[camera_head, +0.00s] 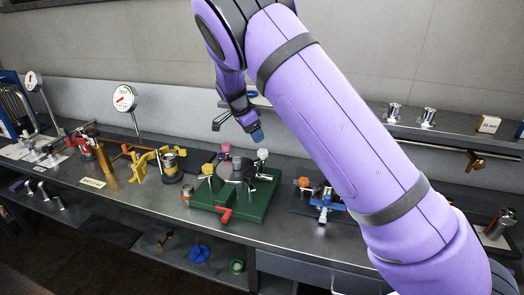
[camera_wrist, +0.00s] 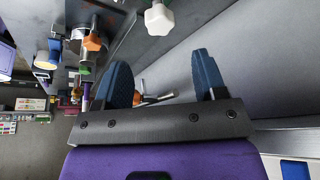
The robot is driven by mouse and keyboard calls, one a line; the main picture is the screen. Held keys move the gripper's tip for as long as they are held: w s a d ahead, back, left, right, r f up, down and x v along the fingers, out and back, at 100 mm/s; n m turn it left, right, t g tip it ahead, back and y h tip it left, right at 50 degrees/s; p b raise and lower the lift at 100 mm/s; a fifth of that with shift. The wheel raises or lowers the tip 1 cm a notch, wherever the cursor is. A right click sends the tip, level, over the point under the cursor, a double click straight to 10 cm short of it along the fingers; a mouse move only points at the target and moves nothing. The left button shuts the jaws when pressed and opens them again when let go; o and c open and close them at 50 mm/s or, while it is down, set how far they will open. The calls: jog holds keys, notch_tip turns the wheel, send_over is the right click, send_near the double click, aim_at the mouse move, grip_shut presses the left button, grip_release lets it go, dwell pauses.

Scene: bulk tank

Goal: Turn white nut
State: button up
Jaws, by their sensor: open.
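The white nut (camera_head: 262,154) is a small lobed knob on top of a post at the back right of the green-based fixture (camera_head: 268,200). In the wrist view the white nut (camera_wrist: 159,19) shows at the top edge, ahead of the gap between my fingers. My gripper (camera_head: 257,133) is above and behind the fixture, with its fingertips a little above the nut and apart from it. In the wrist view my gripper (camera_wrist: 160,70) shows two blue fingers spread wide with nothing between them.
A blue valve (camera_head: 325,200) stands to the right. Yellow clamp parts (camera_head: 142,164) stand to the left. A wall shelf (camera_head: 455,139) runs behind.

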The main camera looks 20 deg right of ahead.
aim_at(263, 151)
jog(key=x, duration=0.9)
jog(key=c, duration=0.9)
